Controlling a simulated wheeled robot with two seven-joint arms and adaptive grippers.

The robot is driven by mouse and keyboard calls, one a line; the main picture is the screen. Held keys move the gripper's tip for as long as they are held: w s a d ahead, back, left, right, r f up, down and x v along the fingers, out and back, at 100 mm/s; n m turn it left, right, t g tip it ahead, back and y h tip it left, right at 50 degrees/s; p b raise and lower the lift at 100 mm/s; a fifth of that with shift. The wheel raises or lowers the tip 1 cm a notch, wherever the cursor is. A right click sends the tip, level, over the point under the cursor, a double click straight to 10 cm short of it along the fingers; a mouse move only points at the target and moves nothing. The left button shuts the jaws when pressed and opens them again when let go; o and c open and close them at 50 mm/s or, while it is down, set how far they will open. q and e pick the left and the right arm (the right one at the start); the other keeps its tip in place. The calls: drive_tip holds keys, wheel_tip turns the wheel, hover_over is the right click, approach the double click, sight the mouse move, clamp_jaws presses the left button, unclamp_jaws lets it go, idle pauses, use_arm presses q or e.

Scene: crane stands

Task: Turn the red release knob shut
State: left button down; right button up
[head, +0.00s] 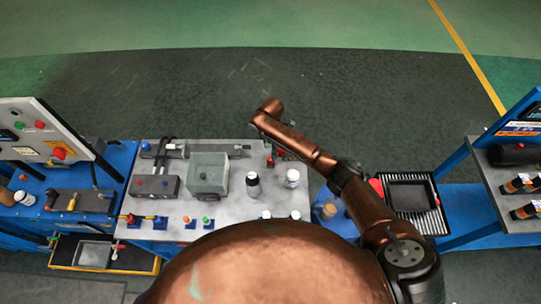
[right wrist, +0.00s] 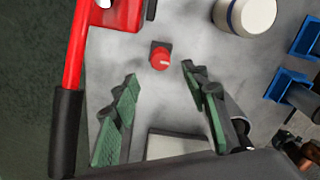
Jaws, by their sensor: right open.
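The red release knob (right wrist: 160,57) is a small round knob on a dark square base on the grey bench top, in the upper middle of the right wrist view. My right gripper (right wrist: 159,74) is open, with its green-padded fingers to either side of the line to the knob. Its fingertips appear short of the knob, with nothing between them. In the head view my right arm reaches over the bench's right side, and the knob there is too small to tell from other red parts. My left gripper is not in view.
A red bar with a black grip (right wrist: 66,125) lies left of the fingers. A white container (right wrist: 250,14) stands at upper right, near blue holders (right wrist: 290,84).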

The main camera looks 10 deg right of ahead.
drive_tip(key=shift+r, duration=2.05)
